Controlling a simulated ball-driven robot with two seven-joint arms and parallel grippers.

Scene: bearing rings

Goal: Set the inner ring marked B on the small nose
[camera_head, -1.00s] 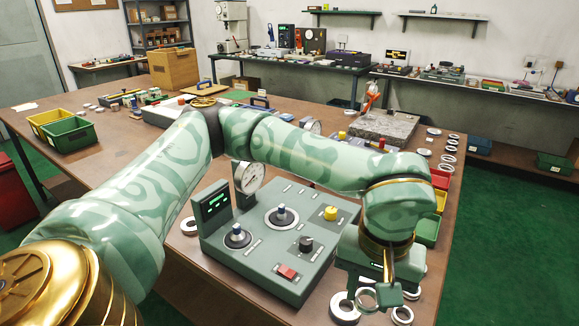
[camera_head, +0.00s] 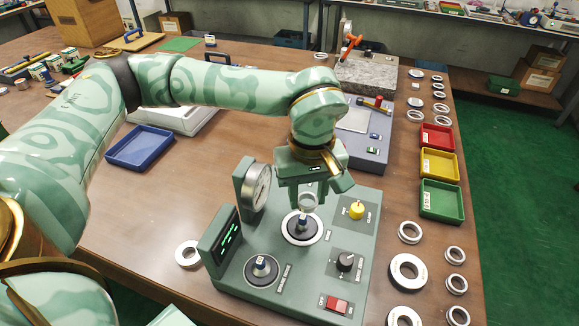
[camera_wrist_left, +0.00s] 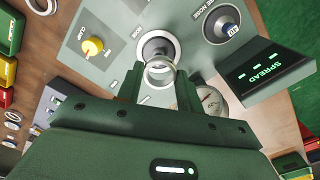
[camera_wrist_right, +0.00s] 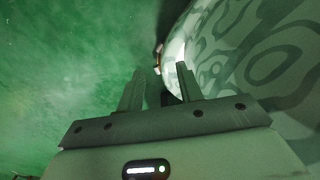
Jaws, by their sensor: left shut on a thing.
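My left gripper (camera_head: 308,196) is shut on a small shiny ring (camera_head: 308,203) directly above a nose (camera_head: 301,226) on the green device (camera_head: 320,262). In the left wrist view the ring (camera_wrist_left: 160,73) sits between the fingertips and overlaps the nose's pale flange (camera_wrist_left: 157,47). I cannot tell whether it touches the nose; no letter is readable on it. A second nose (camera_head: 261,268) stands nearer the display, its label only partly readable. My right gripper (camera_wrist_right: 160,82) is open and empty, over green floor beside my own patterned body.
The device carries a dial gauge (camera_head: 257,187), lit display (camera_head: 228,239), yellow knob (camera_head: 356,209), black knob (camera_head: 345,261) and red switch (camera_head: 337,304). Several loose rings lie right of it, including a large one (camera_head: 408,272). Red, yellow and green trays (camera_head: 441,200) stand behind those. A blue tray (camera_head: 140,148) is left.

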